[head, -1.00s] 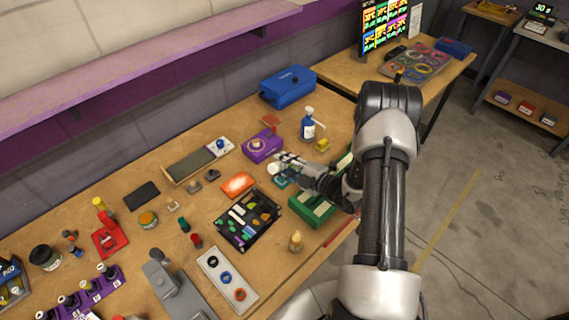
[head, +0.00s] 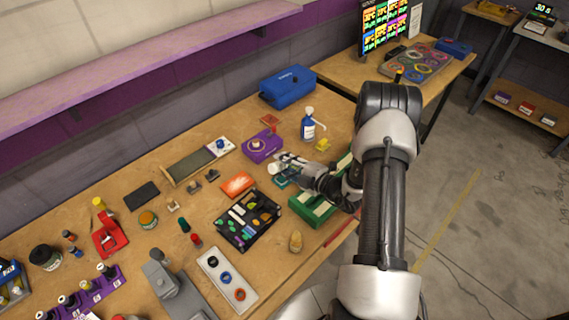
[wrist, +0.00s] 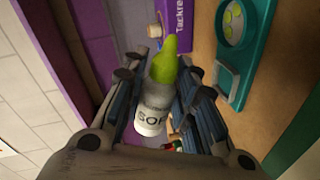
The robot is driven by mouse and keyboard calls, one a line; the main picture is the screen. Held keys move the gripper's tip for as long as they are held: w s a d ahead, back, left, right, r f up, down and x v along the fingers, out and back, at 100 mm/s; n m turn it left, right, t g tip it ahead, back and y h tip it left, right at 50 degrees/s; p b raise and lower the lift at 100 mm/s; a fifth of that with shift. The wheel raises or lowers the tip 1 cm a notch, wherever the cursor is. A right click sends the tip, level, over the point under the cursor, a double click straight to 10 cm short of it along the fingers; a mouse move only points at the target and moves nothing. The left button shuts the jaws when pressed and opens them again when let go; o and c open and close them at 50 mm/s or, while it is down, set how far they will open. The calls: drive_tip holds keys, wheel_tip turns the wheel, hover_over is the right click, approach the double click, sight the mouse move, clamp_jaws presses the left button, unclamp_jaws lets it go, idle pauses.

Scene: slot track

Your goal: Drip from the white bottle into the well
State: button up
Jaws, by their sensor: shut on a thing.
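My gripper (wrist: 163,88) is shut on the white bottle (wrist: 153,112), which has a green tapered tip and dark lettering on its side. In the wrist view the tip points up the picture, away from my palm. In the head view the bottle (head: 273,168) lies at the end of my gripper, tilted well over. A teal plate (wrist: 245,75) with a round well (wrist: 233,22) holding pale green spots is to the right of the tip in the wrist view. The tip is apart from the well there. The plate (head: 281,182) is partly hidden by my gripper in the head view.
A purple box (head: 262,147) stands close behind the bottle. A blue pump bottle (head: 308,127) and a yellow block (head: 322,144) are to the right. An orange pad (head: 237,184), a black palette tray (head: 247,219) and a green rack (head: 309,211) lie nearby.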

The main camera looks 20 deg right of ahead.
drive_tip(key=n+h+b, duration=0.1)
drive_tip(key=n, duration=0.2)
drive_tip(key=shift+n, duration=0.3)
idle(0.3)
